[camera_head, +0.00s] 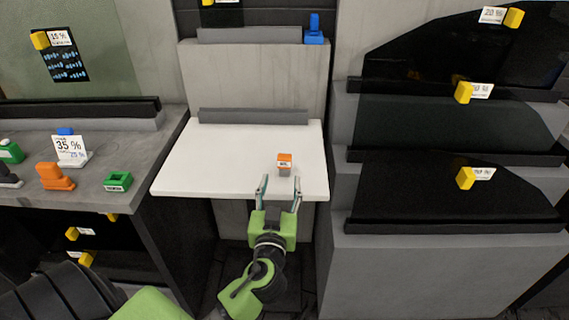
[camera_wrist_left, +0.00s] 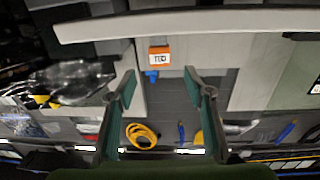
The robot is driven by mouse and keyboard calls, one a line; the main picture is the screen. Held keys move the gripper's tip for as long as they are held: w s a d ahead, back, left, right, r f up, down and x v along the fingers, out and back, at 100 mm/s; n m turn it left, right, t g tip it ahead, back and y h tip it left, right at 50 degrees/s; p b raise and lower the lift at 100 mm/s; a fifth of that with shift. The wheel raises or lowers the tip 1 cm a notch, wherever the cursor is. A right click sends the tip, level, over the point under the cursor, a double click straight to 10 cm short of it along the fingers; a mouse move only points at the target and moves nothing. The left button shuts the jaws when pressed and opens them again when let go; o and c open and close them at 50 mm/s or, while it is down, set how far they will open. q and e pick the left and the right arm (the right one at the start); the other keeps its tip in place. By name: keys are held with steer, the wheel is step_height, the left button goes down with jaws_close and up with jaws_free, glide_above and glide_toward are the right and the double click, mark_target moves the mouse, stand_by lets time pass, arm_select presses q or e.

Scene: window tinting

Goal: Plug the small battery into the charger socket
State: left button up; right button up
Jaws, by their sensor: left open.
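A small orange block (camera_head: 285,159) with a grey lower part, which looks like the small battery, stands on the white shelf (camera_head: 210,160). It also shows in the left wrist view, as an orange block with a pale label (camera_wrist_left: 159,56). My left gripper (camera_head: 281,180) is open and empty at the shelf's front edge, its fingertips pointing at the block and a little short of it. A green block with a square opening (camera_head: 118,181), possibly the charger socket, sits on the grey counter at the left. My right gripper is not in view.
An orange tool-like item (camera_head: 55,177) and a white "35 %" sign (camera_head: 71,150) stand on the left counter (camera_head: 35,196). A blue item (camera_head: 314,32) stands on the upper ledge. Dark stepped panels (camera_head: 450,130) rise at the right. Most of the white shelf is clear.

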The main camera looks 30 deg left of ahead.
mark_target(284, 164)
arm_select(q)
steer(key=x, duration=0.4)
steer(key=shift+w+p, duration=0.15)
steer(key=shift+p, duration=0.2)
steer(key=p+x, duration=0.1)
steer(key=x, duration=0.5)
steer(key=c, duration=1.3)
